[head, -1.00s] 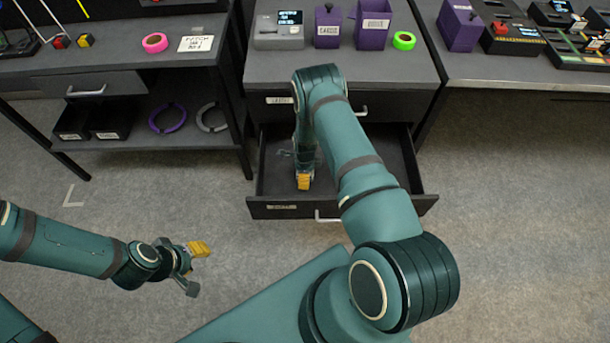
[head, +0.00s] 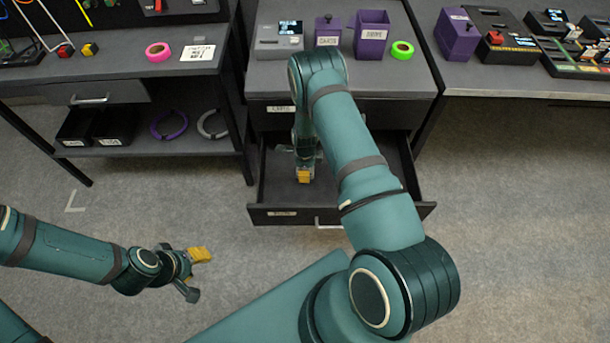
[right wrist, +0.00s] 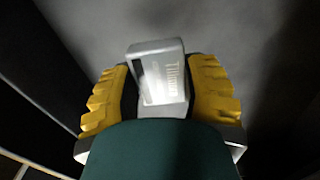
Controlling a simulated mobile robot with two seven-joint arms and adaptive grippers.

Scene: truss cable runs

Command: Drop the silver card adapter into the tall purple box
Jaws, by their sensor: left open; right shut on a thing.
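The silver card adapter (right wrist: 158,78) is between the yellow fingers of my right gripper (right wrist: 160,95) in the right wrist view. It is held there, with dark grey drawer surface behind it. In the head view my right gripper (head: 304,175) points down inside the open drawer, and the adapter cannot be made out there. The tall purple box (head: 371,38) stands open-topped on the cabinet top, with a white label on its front. My left gripper (head: 197,272) is open and empty over the floor at the lower left.
The open drawer (head: 390,203) juts out below the cabinet top. Another purple box (head: 457,36) stands on the right table.

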